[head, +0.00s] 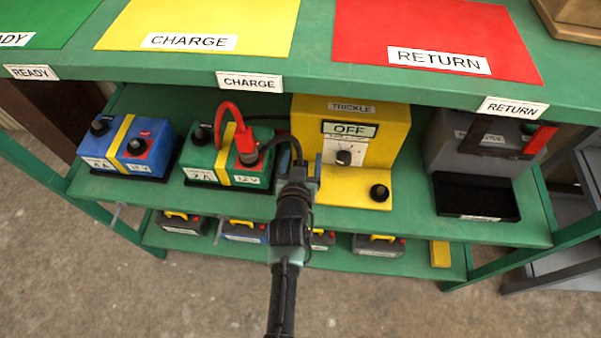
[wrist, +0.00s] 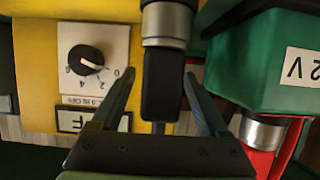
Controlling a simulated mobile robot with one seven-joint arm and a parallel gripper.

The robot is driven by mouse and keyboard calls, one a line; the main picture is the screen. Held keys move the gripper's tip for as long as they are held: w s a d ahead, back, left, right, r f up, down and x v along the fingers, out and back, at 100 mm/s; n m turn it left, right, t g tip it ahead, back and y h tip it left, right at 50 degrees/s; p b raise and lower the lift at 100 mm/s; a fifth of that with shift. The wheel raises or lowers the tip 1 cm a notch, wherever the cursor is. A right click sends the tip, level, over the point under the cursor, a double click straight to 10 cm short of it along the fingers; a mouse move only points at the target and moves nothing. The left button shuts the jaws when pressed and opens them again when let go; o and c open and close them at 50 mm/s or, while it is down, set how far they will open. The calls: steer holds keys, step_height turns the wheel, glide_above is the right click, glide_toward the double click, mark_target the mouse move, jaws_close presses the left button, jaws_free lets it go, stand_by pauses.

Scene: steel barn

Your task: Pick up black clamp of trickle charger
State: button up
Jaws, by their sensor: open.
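The yellow trickle charger (head: 371,150) stands on the middle shelf, with an OFF display and a dial; its dial panel (wrist: 92,60) also shows in the wrist view. The black clamp (wrist: 165,82), with a silver collar, lies between the two fingers of my gripper (wrist: 160,76). The fingers are apart, with a visible gap on each side of the clamp. In the head view my gripper (head: 298,180) is in front of the charger's left side and hides most of the clamp. A black cable arches to it from the left.
A green battery (head: 205,162) with a red clamp (head: 246,147) and red cable stands just left of my gripper. A blue battery (head: 118,155) is further left. A grey tester (head: 470,145) with a black tray stands at right. The green upper shelf overhangs all of these.

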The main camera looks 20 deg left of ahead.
jaws_close()
stand_by(0.4)
steer(key=shift+r, duration=0.1)
